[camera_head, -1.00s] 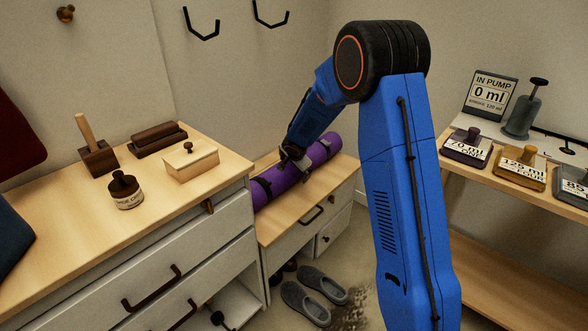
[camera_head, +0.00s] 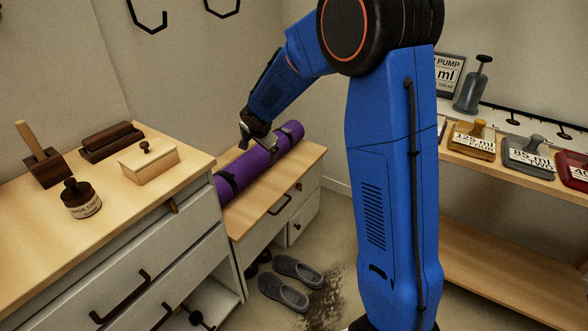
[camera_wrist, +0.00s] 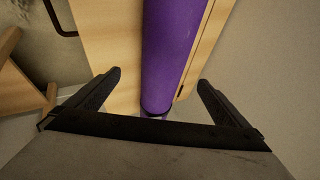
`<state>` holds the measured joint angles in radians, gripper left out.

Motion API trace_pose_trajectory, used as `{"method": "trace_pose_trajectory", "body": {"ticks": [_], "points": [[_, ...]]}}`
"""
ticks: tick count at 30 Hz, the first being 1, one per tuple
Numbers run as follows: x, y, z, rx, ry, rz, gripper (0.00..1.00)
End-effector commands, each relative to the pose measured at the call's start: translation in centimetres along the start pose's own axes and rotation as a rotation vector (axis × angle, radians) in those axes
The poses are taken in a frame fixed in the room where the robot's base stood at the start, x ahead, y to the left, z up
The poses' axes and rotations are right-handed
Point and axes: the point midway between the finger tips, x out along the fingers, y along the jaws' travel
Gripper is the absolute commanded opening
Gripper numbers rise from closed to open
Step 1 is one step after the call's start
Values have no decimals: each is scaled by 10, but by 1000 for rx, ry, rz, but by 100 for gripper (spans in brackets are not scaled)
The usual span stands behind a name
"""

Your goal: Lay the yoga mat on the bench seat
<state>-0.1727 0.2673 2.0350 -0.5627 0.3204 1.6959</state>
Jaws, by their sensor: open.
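The purple rolled yoga mat (camera_head: 262,158) with dark straps lies along the wooden bench seat (camera_head: 300,165), towards its back. In the wrist view the mat (camera_wrist: 172,50) runs away from the camera over the pale wood of the seat (camera_wrist: 112,30). My gripper (camera_head: 262,143) is at the mat's upper side in the head view, where its fingertips are partly hard to make out. In the wrist view my gripper (camera_wrist: 158,82) is open, one finger on each side of the mat with a gap on both sides.
A dresser (camera_head: 130,190) with a brush, a jar (camera_head: 82,199) and a lidded box (camera_head: 148,159) stands left of the bench. Grey slippers (camera_head: 290,282) lie on the floor in front. A shelf with labelled blocks (camera_head: 470,141) and a pump (camera_head: 472,88) is at the right.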

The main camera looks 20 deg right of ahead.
Motion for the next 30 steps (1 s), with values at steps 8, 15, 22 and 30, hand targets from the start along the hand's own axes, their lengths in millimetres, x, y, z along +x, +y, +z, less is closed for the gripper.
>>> {"method": "trace_pose_trajectory", "body": {"ticks": [8,15,22,30], "points": [[-43,19,-13,-65,14,14,100],[-125,69,-27,-216,21,51,100],[-196,125,-25,-366,2,82,100],[-266,194,-6,-548,-42,98,100]]}}
